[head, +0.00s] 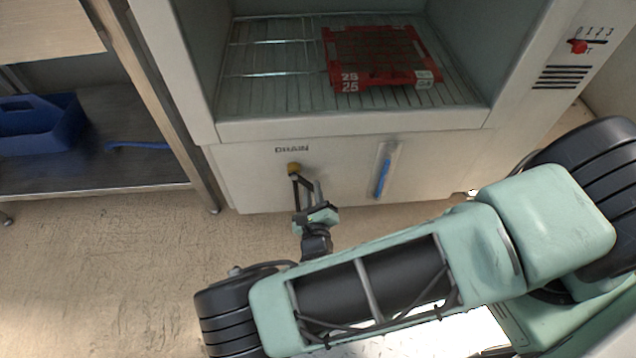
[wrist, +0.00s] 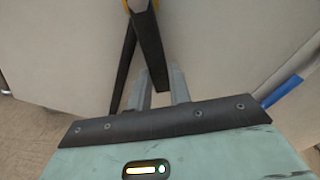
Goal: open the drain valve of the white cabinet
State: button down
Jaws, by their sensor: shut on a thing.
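The white cabinet (head: 233,180) has a drain valve under the printed word DRAIN on its lower front. The valve has a yellow hub (head: 293,168) and a dark lever (wrist: 149,45) that hangs down from it. My gripper (head: 309,194) is at the lever below the hub. In the wrist view its two grey fingers (wrist: 160,87) stand on either side of the lever's lower end, shut on it. The fingers hide part of the lever's tip. A thin dark strip left of the lever may be its shadow.
A blue level gauge (head: 383,178) is right of the valve. A red tray (head: 377,57) sits on the rack inside the open cabinet. A red slider (head: 578,46) is at upper right. A metal shelf (head: 110,180) with a blue caddy (head: 38,124) stands left. Floor at lower left is clear.

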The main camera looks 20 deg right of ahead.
jog(key=shift+w+a+f+m+p, duration=0.2)
jog(key=shift+a+m+p, duration=0.4)
jog(key=shift+m, duration=0.6)
jog(key=shift+w+a+f+m+p, duration=0.3)
jog(key=shift+a+m, duration=0.55)
jog(key=shift+m, duration=0.35)
jog(key=shift+w+a+f+m+p, duration=0.15)
jog(key=shift+a+m+p, duration=0.5)
jog(key=shift+m, duration=0.55)
jog(key=shift+a, duration=0.15)
jog(key=c, duration=1.3)
grip_release()
